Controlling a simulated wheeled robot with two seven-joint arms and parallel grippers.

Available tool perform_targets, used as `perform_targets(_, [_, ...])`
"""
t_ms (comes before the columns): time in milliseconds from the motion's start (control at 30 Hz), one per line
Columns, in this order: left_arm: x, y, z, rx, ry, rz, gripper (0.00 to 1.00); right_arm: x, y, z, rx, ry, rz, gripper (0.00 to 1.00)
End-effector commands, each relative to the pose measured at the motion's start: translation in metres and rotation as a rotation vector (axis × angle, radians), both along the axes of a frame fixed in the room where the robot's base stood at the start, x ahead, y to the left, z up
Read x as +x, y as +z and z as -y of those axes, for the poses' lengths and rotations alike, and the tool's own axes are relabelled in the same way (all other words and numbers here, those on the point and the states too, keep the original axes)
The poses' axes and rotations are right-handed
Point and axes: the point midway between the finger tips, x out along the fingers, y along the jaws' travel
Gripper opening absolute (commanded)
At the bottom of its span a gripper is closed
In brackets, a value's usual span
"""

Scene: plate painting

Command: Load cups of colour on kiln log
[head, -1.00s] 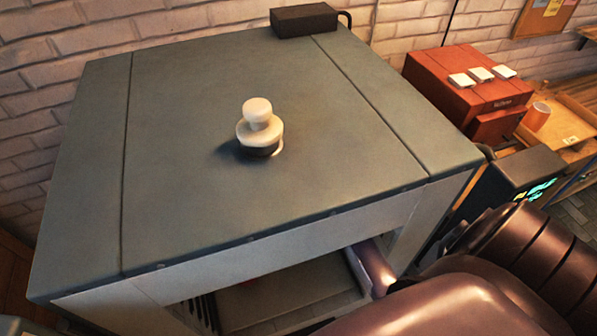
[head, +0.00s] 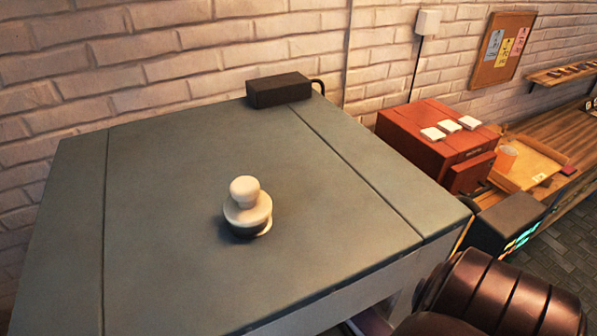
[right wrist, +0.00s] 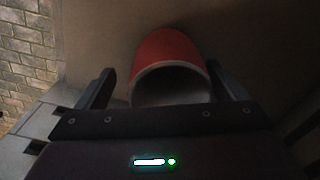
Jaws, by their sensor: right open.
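A red cup with a pale rim (right wrist: 168,50) shows in the right wrist view, its open mouth facing my gripper. My right gripper (right wrist: 168,88) is open, with one finger on each side of the cup and apart from it. The grey kiln (head: 160,180) fills much of the head view, with a cream knob (head: 246,206) on its top. My right arm runs in at the lower right of the head view, and its gripper is hidden there. My left gripper is in neither view. No kiln log can be made out.
A black box (head: 279,90) sits at the kiln's back edge. To the right are a red box (head: 420,128) with white pieces on top, an orange cup (head: 507,157) on a wooden tray (head: 535,172), and a dark box with a lit panel (head: 508,222).

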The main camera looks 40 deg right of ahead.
Motion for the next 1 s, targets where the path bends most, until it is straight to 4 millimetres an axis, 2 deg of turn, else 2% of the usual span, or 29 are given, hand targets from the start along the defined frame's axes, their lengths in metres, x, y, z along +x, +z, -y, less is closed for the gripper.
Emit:
perform_targets(100, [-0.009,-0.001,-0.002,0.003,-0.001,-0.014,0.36,0.001,0.001,0.000,0.000,0.000,0.001,0.91])
perform_targets(267, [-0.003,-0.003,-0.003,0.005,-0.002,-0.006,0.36,0.002,0.010,-0.002,0.003,-0.001,0.005,0.91])
perform_targets(467, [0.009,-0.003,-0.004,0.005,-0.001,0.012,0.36,0.002,0.043,-0.002,0.005,-0.003,0.008,0.91])
perform_targets(700, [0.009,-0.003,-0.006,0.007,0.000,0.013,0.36,0.001,0.072,-0.001,0.001,-0.001,0.003,0.91])
perform_targets(1000, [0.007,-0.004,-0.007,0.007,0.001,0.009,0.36,0.000,0.076,0.000,-0.001,0.000,0.001,0.91])
